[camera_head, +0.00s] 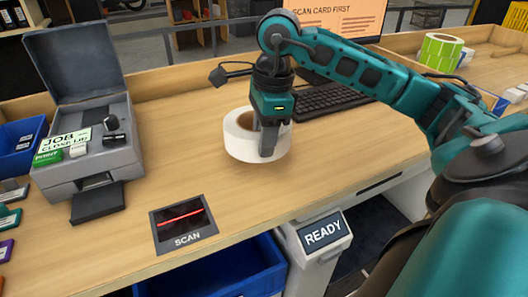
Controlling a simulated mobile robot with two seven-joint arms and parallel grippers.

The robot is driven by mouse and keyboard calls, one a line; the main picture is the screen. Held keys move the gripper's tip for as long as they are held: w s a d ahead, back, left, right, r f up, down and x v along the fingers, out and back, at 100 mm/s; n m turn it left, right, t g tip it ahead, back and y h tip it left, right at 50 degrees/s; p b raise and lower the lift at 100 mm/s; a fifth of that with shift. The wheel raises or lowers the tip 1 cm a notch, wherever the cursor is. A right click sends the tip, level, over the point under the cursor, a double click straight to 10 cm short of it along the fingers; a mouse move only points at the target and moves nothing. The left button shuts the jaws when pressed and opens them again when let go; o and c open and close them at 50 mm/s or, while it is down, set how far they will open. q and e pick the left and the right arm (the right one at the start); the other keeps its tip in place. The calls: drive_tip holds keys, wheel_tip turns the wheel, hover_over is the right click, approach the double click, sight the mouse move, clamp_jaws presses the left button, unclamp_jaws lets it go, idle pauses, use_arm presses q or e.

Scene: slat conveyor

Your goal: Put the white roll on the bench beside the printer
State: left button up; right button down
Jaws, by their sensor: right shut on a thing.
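The white roll (240,142) with a brown core is in the middle of the head view, over the wooden bench (190,120). My right gripper (268,150) points down and is shut on the roll's near right wall, one finger showing on the outside. I cannot tell surely whether the roll touches the bench. The grey printer (85,140) with its lid up stands on the bench at the left, apart from the roll. My left gripper is not in view.
A scan pad (183,224) with a red line lies at the bench's front edge. A black keyboard (325,100) and a monitor (335,18) are behind my right arm. A green roll (440,52) stands at the right. Bench between printer and white roll is clear.

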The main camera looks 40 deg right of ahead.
wheel_tip(320, 180, down, 4)
drive_tip(key=shift+f, duration=0.1)
drive_tip(key=c, duration=0.7)
unclamp_jaws()
drive_tip(key=shift+c, duration=0.2)
drive_tip(key=r, duration=0.8)
drive_tip(key=s+d+r, duration=0.1)
drive_tip(key=r, duration=0.3)
drive_tip(key=shift+p, duration=0.4)
